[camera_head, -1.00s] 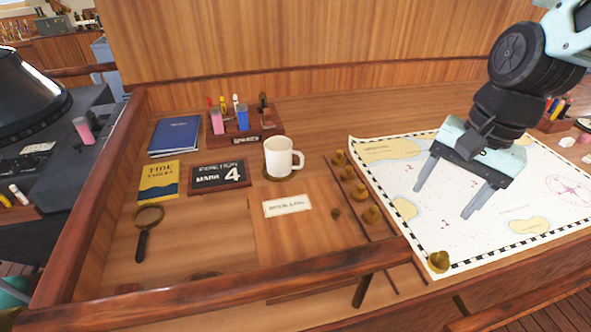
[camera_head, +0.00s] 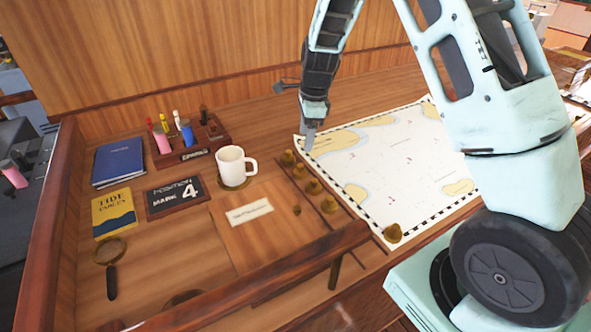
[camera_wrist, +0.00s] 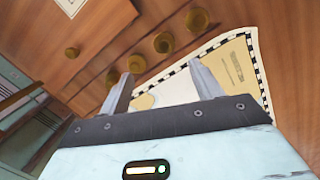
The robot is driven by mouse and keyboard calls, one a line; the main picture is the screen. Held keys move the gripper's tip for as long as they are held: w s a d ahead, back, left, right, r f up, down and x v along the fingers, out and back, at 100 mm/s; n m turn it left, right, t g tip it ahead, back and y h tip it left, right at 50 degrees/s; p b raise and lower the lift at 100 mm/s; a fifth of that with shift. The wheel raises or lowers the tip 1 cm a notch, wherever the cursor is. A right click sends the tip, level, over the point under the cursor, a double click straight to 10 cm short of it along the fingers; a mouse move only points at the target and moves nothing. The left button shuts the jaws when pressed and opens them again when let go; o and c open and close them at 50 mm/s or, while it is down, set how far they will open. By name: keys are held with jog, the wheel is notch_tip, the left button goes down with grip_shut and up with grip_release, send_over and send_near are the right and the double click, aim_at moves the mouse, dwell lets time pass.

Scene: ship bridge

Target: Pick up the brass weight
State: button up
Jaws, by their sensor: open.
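Several small brass weights stand in a row on a wooden strip along the chart's left edge, the farthest weight (camera_head: 288,157) by the chart's far left corner. A separate brass weight (camera_head: 392,232) sits at the chart's near left corner. In the wrist view, a row weight (camera_wrist: 163,42) shows beyond the gap between my fingers. My gripper (camera_head: 308,135) is above the chart's far left corner, to the right of and behind the row. It also shows in the wrist view (camera_wrist: 160,75), open, with nothing between its fingers. The head view shows it nearly edge-on.
The paper chart (camera_head: 400,150) lies flat, partly hidden by my arm. A white mug (camera_head: 231,166) stands on a coaster left of the row. A pen holder (camera_head: 185,150) is behind it. A raised wooden rail (camera_head: 270,267) runs along the front.

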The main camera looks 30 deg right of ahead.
aim_at(301, 165)
jog(key=f, duration=0.2)
jog(key=f+p, duration=0.1)
jog(key=f, duration=0.4)
jog(key=shift+w+a+p, duration=0.15)
jog(key=shift+a+p, duration=0.2)
jog(key=shift+p, duration=0.05)
jog(key=shift+w+a+f+p, duration=0.1)
jog(key=shift+w+f+p, duration=0.15)
jog(key=shift+f+p, duration=0.75)
jog(key=shift+w+a+f+p, duration=0.15)
jog(key=shift+f+p, duration=0.3)
jog(key=shift+f, duration=1.05)
jog(key=shift+d, duration=0.1)
jog(key=shift+w, duration=0.1)
jog(key=c, duration=1.2)
